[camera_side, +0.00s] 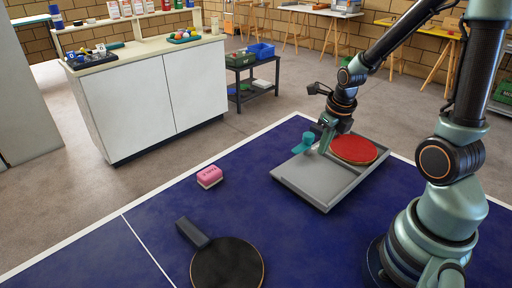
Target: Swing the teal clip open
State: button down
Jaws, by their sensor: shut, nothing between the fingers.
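The teal clip (304,142) is a small upright piece at the far left part of a shallow grey tray (318,192) on the blue table. Its exact open or closed position is too small to tell. A red round paddle (354,150) lies in the right part of the tray. My gripper (323,148) points down over the tray, between the clip and the red paddle. It is shut and empty, close on the right of the clip. I cannot tell whether it touches the clip.
A pink and white block (209,177) and a black paddle (228,264) lie on the blue table (150,245) left of the tray. The table between them is clear. A white cabinet (160,95) and a dark cart (252,80) stand beyond the table.

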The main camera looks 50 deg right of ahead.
aim_at(296, 149)
jog(key=x, duration=0.3)
jog(key=shift+a+f, duration=0.15)
jog(key=shift+f, duration=0.1)
jog(key=w, duration=0.3)
jog(key=shift+w+d, duration=0.1)
jog(key=shift+d, duration=0.15)
jog(key=shift+w, duration=0.5)
jog(key=shift+w+a, duration=0.3)
jog(key=shift+w, duration=0.25)
jog(key=shift+w+a, duration=0.1)
jog(key=shift+w, duration=0.15)
jog(key=shift+w+a, duration=0.1)
jog(key=shift+w, duration=1.5)
jog(key=shift+w+d, duration=0.35)
jog(key=shift+w, duration=0.1)
jog(key=shift+w+d, duration=0.1)
